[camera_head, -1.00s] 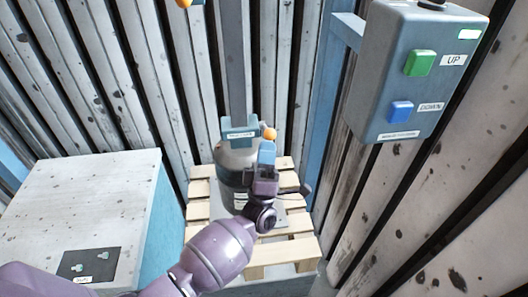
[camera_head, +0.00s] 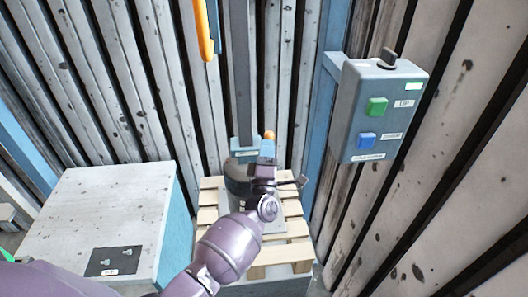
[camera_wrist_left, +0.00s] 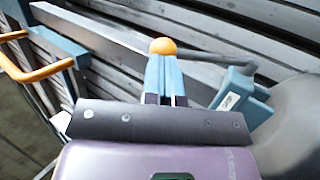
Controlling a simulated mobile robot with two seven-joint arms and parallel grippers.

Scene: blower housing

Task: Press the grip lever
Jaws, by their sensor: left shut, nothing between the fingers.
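The lever's orange ball knob (camera_head: 269,134) shows just beyond my left gripper's tips. In the left wrist view the knob (camera_wrist_left: 163,47) sits at the fingertips, and a grey rod runs from behind it toward a blue labelled bracket (camera_wrist_left: 240,95). That bracket (camera_head: 244,147) tops the dark grey rounded housing (camera_head: 238,180) on the pallet. My left gripper (camera_head: 267,149) is shut and empty, its blue fingers (camera_wrist_left: 163,78) together and pointing at the knob. Whether they touch it, I cannot tell. My arm hides part of the housing. My right gripper is not shown.
A wooden pallet (camera_head: 295,230) stands below the housing. A white and blue cabinet (camera_head: 95,215) is at left, and a control box (camera_head: 375,112) with green and blue buttons at right. An orange handle (camera_head: 203,30) hangs above. Grey slatted walls surround the area.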

